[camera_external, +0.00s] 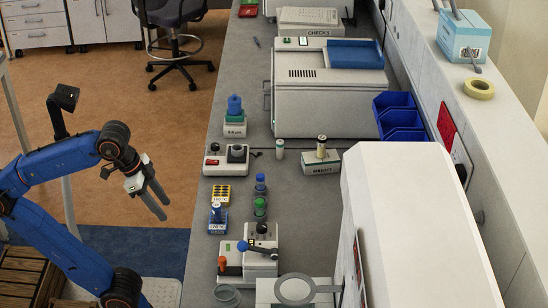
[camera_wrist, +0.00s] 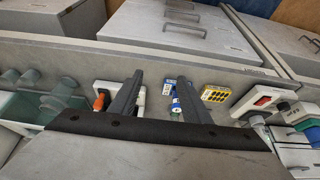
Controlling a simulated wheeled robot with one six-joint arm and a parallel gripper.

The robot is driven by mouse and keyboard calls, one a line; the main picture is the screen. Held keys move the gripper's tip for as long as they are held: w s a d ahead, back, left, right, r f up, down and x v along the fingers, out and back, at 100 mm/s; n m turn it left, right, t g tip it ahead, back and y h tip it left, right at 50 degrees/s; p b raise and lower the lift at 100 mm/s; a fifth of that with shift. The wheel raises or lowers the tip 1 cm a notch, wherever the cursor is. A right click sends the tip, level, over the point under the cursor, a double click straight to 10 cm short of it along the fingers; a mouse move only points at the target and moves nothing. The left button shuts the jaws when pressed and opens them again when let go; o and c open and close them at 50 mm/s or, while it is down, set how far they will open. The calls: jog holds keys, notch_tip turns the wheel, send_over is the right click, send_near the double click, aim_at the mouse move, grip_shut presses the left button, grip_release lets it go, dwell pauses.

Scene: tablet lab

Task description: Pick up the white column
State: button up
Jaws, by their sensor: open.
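A small whitish upright cylinder with a green band (camera_external: 280,149) stands alone on the grey bench in the external view. Another pale cylinder with a dark band (camera_external: 321,146) stands on a labelled white block (camera_external: 321,163) to its right. I cannot tell which one is the white column. I cannot make out either one in the wrist view. My gripper (camera_external: 166,211) is open and empty, left of the bench and well away from both cylinders. In the wrist view its two fingers (camera_wrist: 160,77) are spread, with nothing held between them.
A white device with an orange knob (camera_external: 230,262), a yellow block (camera_external: 220,194), a blue block (camera_external: 218,222) and blue and green vials (camera_external: 260,196) line the bench's near part. A large white machine (camera_external: 327,90) stands behind. Bare bench lies right of the vials.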

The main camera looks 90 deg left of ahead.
jog(key=w+a+r+n+g, duration=0.1)
jog(key=w+a+r+n, duration=0.4)
jog(key=w, duration=0.4)
jog(key=n+g, duration=0.4)
jog(key=n, duration=1.1)
send_over(280, 149)
jog(key=f, duration=0.2)
jog(key=shift+s+a+f, duration=0.15)
jog(key=shift+a+f, duration=0.05)
jog(key=shift+f, duration=0.15)
jog(key=shift+a+f+n, duration=0.3)
jog(key=shift+a, duration=0.4)
jog(key=shift+d+f, duration=0.15)
jog(key=shift+f, duration=6.05)
